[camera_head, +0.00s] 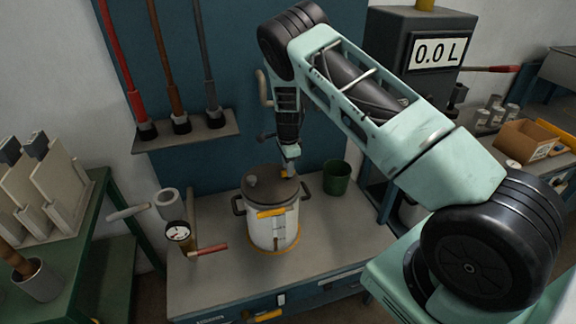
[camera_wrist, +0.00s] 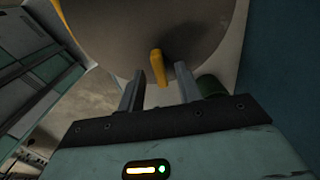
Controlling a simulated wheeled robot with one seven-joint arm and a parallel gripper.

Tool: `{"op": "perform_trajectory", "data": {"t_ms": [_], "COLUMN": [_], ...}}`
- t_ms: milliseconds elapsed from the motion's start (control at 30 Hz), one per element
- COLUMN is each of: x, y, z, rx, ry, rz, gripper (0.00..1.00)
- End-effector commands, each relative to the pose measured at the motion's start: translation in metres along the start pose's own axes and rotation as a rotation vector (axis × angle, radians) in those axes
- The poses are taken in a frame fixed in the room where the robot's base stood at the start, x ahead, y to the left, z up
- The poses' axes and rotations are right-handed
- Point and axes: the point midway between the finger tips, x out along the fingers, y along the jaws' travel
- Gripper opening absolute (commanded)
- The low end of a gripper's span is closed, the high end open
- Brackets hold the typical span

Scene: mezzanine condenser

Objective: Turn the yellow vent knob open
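The yellow vent knob (camera_wrist: 158,67) is a small upright-looking tab against the dull grey-brown surface of the pot (camera_wrist: 205,25) in the wrist view. My gripper (camera_wrist: 158,88) is open, with one finger on each side of the knob. Gaps show between knob and fingers, and I cannot tell how deep the knob sits between them. In the head view the white pot (camera_head: 262,232) with a dark lid stands on the bench. My gripper (camera_head: 290,163) points down at the lid's back right edge, where a yellow bit (camera_head: 285,174) shows, partly hidden.
A yellow piece (camera_head: 271,212) is on the pot's front. A dark green bin (camera_head: 337,178) stands right of the pot. A gauge (camera_head: 178,232) and a red-handled lever (camera_head: 212,249) are at left. A tool shelf (camera_head: 188,130) is on the wall behind. The front bench top is mostly clear.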

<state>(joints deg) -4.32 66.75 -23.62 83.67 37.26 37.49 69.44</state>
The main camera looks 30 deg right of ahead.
Motion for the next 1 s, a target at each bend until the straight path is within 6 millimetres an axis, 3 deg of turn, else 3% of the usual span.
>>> {"op": "perform_trajectory", "data": {"t_ms": [200,433,467,567,600,1000], "x": [0.0119,0.0126,0.0126,0.0125,0.0124,0.0135], "y": [0.0002,0.0001,0.0001,0.0001,0.0001,-0.0004], "z": [-0.0005,-0.0004,-0.0003,-0.0003,-0.0003,-0.0004], "rx": [0.001,0.001,0.001,0.001,0.001,-0.045], "ry": [0.000,0.000,0.000,0.000,0.000,-0.001], "rz": [0.001,0.000,0.000,0.000,0.000,-0.001], "gripper": [0.35,0.35,0.32,0.04,0.00,0.00]}}
